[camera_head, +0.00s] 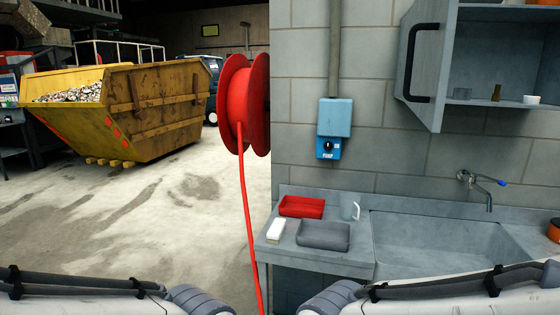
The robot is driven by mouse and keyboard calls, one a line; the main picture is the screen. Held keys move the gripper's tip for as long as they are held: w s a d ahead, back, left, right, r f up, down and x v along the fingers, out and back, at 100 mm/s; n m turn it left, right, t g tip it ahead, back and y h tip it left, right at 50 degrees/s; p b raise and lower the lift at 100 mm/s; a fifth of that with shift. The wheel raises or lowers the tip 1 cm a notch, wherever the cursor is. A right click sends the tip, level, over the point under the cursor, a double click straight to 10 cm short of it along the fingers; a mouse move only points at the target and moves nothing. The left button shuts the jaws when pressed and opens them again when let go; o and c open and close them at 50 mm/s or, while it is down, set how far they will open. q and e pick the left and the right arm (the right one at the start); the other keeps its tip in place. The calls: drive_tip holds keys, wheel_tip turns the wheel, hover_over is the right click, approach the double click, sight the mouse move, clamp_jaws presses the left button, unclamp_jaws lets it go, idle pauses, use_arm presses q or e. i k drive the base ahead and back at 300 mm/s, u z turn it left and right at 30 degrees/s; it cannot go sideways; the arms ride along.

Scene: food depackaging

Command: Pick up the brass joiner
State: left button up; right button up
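A small brass-coloured piece (496,93), which looks like the brass joiner, stands on the shelf of the open grey wall cabinet (437,75) at the upper right. It is between a grey cup (459,94) and a white cup (532,99), apart from both. It is small in the picture, so its exact shape is hard to tell. Parts of both my arms cross the bottom edge of the view, well below the cabinet. Neither gripper shows.
Below the cabinet is a grey sink (440,250) with a tap (478,188). A red tray (302,207), a grey tray (323,235), a white block (276,230) and a light mug (349,211) sit on its left counter. A red hose reel (237,105) hangs at the wall's edge.

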sight(496, 96)
drive_tip(key=k, duration=0.5)
drive_tip(key=u, duration=1.25)
drive_tip(key=i, duration=0.85)
drive_tip(key=z, duration=2.35)
